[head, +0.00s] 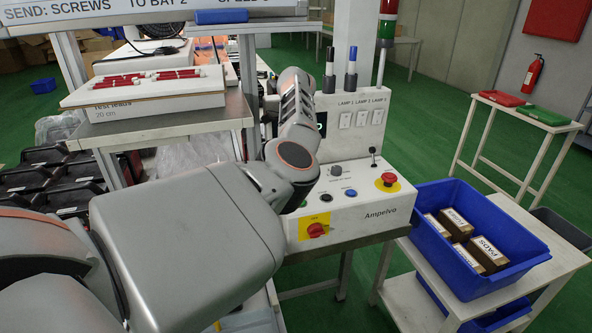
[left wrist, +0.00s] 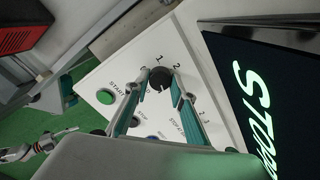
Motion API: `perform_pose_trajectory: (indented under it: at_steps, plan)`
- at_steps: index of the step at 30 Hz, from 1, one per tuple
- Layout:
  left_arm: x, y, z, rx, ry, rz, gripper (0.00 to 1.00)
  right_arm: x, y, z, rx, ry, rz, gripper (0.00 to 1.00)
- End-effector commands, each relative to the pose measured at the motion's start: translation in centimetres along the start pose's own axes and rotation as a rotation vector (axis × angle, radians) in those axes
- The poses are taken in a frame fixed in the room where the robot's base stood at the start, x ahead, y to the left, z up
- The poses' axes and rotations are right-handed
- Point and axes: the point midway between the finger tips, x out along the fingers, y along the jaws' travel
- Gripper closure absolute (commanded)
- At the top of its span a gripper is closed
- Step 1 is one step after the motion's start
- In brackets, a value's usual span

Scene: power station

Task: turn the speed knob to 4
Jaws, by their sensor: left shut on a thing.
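In the left wrist view a round dark knob (left wrist: 160,78) stands on the white control panel (left wrist: 97,80), with the numerals 1 and 2 printed beside it. My left gripper (left wrist: 157,88) is shut on this knob, one teal finger on each side. The label under it is mostly covered by the fingers, and where its pointer stands is hard to tell. In the head view my left arm hides the gripper and this knob at the left side of the panel (head: 362,208). Another grey knob (head: 336,170) shows free on the panel. My right gripper is not in view.
Close around are a green start button (left wrist: 105,97), a black button (head: 326,198), a blue button (head: 350,192), a small lever (head: 373,155), a red emergency stop (head: 387,180) and a red rotary switch (head: 316,229). A lit screen (left wrist: 265,90) stands beside the fingers.

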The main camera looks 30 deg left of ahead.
Motion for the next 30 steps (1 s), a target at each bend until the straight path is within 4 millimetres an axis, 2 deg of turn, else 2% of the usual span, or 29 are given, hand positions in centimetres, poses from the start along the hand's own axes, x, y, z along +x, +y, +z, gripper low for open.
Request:
perform_pose_trajectory:
  at_steps: [12,13,15,25,30]
  plan:
    - [0.1,0.0,-0.1,0.006,0.001,0.001,0.97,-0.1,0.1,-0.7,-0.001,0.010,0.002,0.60]
    - [0.1,0.0,-0.1,0.006,0.001,0.001,0.71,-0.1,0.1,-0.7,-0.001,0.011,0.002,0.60]
    - [0.1,0.0,-0.1,0.006,0.001,0.001,0.59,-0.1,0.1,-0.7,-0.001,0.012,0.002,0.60]
    - [-0.1,0.0,0.0,0.005,0.000,0.000,0.59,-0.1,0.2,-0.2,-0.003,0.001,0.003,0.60]
    - [-1.9,-0.1,0.0,0.005,0.000,-0.002,0.59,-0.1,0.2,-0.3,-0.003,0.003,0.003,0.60]
